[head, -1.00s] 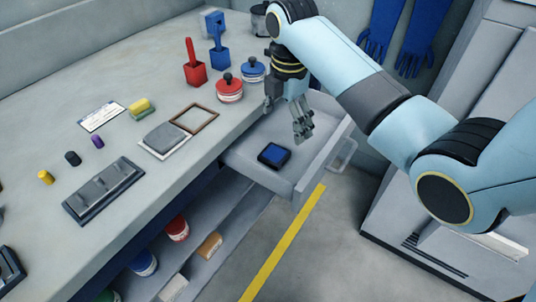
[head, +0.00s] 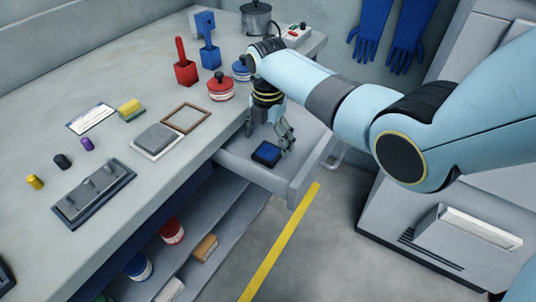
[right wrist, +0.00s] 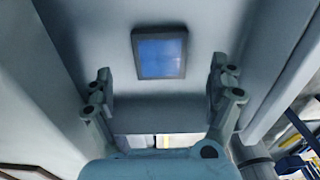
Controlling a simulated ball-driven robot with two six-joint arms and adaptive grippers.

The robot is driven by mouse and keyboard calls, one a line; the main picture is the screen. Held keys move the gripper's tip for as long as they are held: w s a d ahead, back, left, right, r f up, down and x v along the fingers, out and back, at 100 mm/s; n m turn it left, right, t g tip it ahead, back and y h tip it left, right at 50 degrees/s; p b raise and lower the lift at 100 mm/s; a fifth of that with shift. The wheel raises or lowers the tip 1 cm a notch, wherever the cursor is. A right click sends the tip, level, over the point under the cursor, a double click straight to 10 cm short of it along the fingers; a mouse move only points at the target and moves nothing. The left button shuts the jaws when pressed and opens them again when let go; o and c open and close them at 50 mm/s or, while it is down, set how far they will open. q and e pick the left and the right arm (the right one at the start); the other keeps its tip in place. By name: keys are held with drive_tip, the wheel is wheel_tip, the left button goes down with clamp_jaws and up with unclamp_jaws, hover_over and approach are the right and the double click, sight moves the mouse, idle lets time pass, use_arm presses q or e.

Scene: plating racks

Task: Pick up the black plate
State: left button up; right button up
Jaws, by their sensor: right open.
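A small square plate with a black rim and a blue face (head: 265,153) lies flat in the open grey drawer (head: 248,174). It is the only black plate-like thing in the drawer. It also shows in the right wrist view at the top middle (right wrist: 162,52). My right gripper (head: 268,135) hangs into the drawer just above and behind the plate. In the right wrist view its two fingers (right wrist: 161,84) are spread wide with nothing between them, and the plate lies beyond the tips. My left gripper is not in view.
The drawer's walls stand close around the gripper. On the workbench (head: 120,110) are a dark pegged rack (head: 95,195), a grey pad (head: 155,138), a brown frame (head: 186,118) and a red-lidded jar (head: 221,87). Lower shelves hold jars. Floor with a yellow stripe (head: 280,245) is clear.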

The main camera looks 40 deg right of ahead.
sight(268, 151)
wheel_tip(268, 151, down, 4)
drive_tip(key=shift+r+b, duration=0.1)
drive_tip(key=shift+b, duration=0.3)
drive_tip(key=c, duration=1.8)
